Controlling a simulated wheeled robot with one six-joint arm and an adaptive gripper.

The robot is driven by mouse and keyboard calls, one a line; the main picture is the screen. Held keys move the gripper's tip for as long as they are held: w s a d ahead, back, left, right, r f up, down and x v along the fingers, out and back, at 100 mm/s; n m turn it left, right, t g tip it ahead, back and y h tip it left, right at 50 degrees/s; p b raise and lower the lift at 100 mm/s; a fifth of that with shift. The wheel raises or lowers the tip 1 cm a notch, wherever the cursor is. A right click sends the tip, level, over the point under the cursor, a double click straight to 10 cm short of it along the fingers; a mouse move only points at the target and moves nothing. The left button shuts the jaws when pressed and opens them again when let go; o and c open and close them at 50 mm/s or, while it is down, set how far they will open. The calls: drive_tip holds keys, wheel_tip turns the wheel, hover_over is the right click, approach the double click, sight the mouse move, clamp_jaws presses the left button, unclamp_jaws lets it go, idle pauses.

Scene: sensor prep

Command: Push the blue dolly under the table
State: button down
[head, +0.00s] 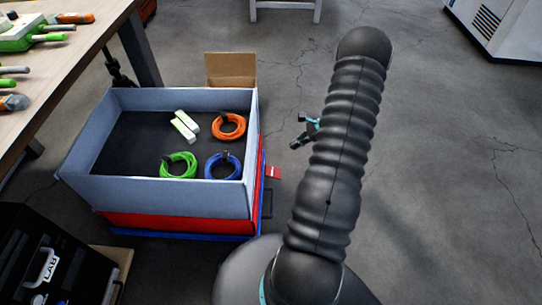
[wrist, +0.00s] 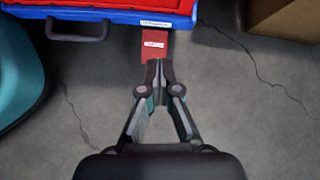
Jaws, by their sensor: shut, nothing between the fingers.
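The blue dolly (head: 190,236) is on the floor at left, under a red layer and a large grey open box; its blue edge also shows at the top of the wrist view (wrist: 125,16). The table (head: 62,62) is left of the dolly, and the grey box stands close beside its leg. My gripper (head: 297,142) is right of the dolly, partly hidden by my arm. In the wrist view its fingertips (wrist: 159,68) are shut and empty, at the lower end of a red tag (wrist: 155,45) on the dolly's side. I cannot tell whether they touch it.
The grey box (head: 180,198) holds green, blue and orange cable coils and white pieces. A cardboard box (head: 231,70) stands behind it. A black LAB case (head: 45,265) is at front left. The floor (head: 440,170) to the right is clear.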

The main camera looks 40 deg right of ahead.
drive_tip(key=shift+m+t, duration=0.4)
drive_tip(key=shift+m, duration=0.4)
drive_tip(key=w+a+f, duration=0.1)
drive_tip(key=f, duration=0.2)
drive_tip(key=w+a+f, duration=0.1)
drive_tip(key=f, duration=0.2)
drive_tip(key=w+a+f, duration=0.1)
drive_tip(key=f, duration=0.2)
drive_tip(key=shift+w+a+f, duration=0.25)
drive_tip(key=shift+w+a, duration=0.05)
drive_tip(key=shift+a, duration=0.05)
drive_tip(key=w+a, duration=0.2)
drive_tip(key=shift+a+f, duration=0.2)
drive_tip(key=shift+a, duration=0.1)
drive_tip(key=shift+w+a, duration=0.35)
drive_tip(key=shift+a, duration=0.1)
